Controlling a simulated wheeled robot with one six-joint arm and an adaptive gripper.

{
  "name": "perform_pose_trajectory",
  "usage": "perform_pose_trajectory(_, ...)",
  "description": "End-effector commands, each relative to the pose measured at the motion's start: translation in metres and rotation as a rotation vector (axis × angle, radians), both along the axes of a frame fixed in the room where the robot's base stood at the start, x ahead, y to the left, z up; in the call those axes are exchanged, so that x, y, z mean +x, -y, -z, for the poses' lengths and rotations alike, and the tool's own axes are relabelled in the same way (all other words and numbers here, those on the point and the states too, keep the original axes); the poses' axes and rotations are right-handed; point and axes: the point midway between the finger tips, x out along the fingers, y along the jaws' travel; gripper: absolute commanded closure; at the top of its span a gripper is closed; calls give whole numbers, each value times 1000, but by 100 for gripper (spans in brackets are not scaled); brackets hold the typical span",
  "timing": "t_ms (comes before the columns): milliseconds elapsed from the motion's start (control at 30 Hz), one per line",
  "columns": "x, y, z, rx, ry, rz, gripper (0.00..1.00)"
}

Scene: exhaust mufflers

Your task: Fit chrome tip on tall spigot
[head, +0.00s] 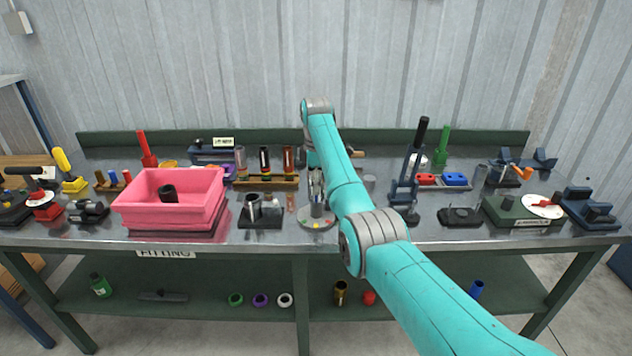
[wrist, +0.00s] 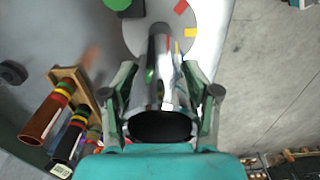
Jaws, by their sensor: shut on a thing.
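My gripper (wrist: 162,95) is shut on a shiny chrome tip (wrist: 168,85), a tube with a dark open end towards the wrist camera. In the head view, my gripper (head: 316,182) is partly hidden by the arm, above a round grey plate with coloured marks (head: 305,223). A grey upright cylinder (head: 316,210) shows right below the gripper, over the plate. The plate (wrist: 140,38) also shows beyond the tip's far end in the wrist view. I cannot tell whether the tip touches the cylinder, or whether that cylinder is the tall spigot.
A pink bin (head: 130,207) stands to the left. A black block with two upright cylinders (head: 262,222) stands between bin and plate. A wooden rack of banded tubes (head: 266,184) is behind. A dark blue lever clamp (head: 405,190) stands to the right. The bench (head: 350,238) is crowded.

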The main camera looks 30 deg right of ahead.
Motion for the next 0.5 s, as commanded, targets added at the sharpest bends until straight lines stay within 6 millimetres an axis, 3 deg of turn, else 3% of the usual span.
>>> perform_pose_trajectory(500, 0, 0, 14, 1, -1, 0, 72)
